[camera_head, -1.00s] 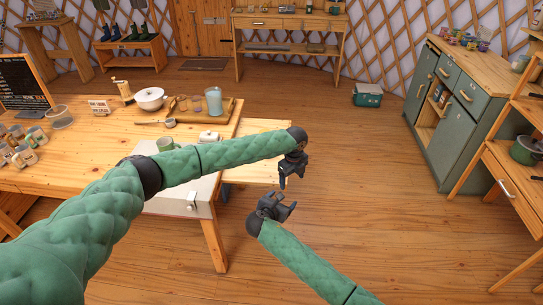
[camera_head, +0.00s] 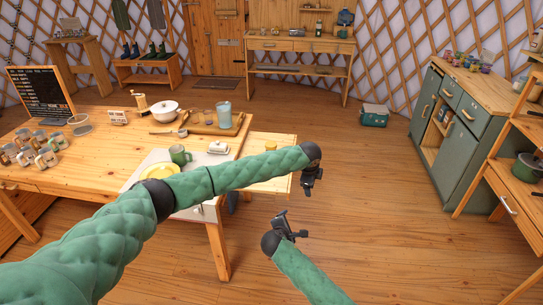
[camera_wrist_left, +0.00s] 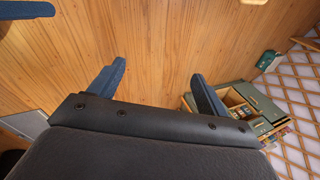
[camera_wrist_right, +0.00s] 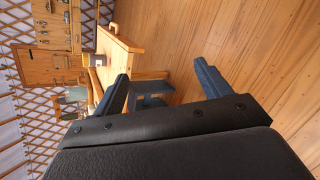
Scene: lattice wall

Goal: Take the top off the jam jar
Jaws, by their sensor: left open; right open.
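I cannot single out the jam jar for sure. A small yellow-topped thing (camera_head: 270,146) stands on the table's right-hand bench, mostly hidden behind my left forearm. A small jar-like thing (camera_wrist_right: 98,61) shows on a wooden top in the right wrist view. Several small jars (camera_head: 32,148) stand at the table's left end. My left gripper (camera_head: 309,191) is open and empty over the floor, past the bench's right edge. My right gripper (camera_head: 293,227) is open and empty, lower and nearer, also over the floor. Both wrist views show nothing between the fingers.
A green cabinet (camera_head: 455,130) stands at right. The floor (camera_head: 380,200) between is clear.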

